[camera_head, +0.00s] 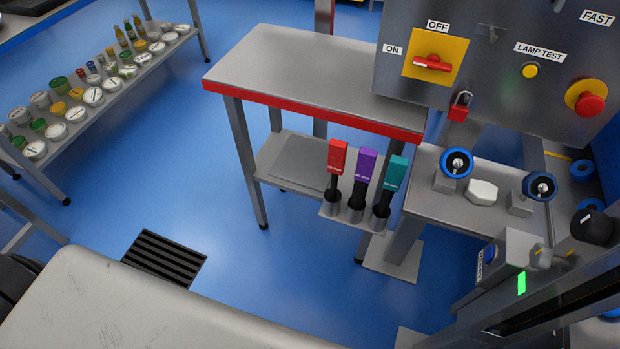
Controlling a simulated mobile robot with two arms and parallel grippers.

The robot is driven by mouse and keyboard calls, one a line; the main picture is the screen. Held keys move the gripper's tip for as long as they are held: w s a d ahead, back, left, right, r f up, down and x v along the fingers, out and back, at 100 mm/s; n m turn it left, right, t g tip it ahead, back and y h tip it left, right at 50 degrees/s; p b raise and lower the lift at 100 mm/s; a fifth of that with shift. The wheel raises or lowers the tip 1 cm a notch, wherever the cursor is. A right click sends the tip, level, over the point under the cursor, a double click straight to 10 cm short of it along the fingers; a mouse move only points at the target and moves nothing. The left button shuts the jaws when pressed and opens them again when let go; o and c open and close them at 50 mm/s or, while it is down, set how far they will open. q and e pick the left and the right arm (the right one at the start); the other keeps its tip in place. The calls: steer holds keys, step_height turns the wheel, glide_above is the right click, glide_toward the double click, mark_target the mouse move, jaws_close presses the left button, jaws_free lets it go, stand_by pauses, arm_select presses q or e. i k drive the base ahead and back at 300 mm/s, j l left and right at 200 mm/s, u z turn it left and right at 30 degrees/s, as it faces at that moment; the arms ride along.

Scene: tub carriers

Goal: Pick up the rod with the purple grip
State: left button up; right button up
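The rod with the purple grip (365,166) stands upright in the middle cup of a small metal holder (334,212) at the front of the grey, red-edged table. Its dark shaft goes down into the cup, so its lower end is hidden. A rod with a red grip (337,157) stands close on its left. A rod with a teal grip (395,173) stands close on its right. Neither of my grippers shows in the head view.
The red-edged table (310,65) has a bare top. A control panel (500,60) rises at right, above a low bench (418,196) with blue-rimmed valves (457,163). A shelf (140,82) of jars stands at left. The blue floor between is clear around a dark grate (164,257).

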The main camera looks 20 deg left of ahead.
mark_target(367, 158)
steer(key=u, duration=0.15)
steer(key=z, duration=1.1)
steer(key=j+z, duration=0.5)
steer(key=k+j+z, duration=0.1)
steer(key=j+z, duration=0.2)
steer(key=z, duration=0.15)
steer(key=k+j+z, duration=0.15)
steer(key=j+z, duration=0.2)
steer(key=z, duration=0.15)
steer(key=k+j+z, duration=0.2)
steer(key=j+z, duration=0.25)
steer(key=l, duration=0.1)
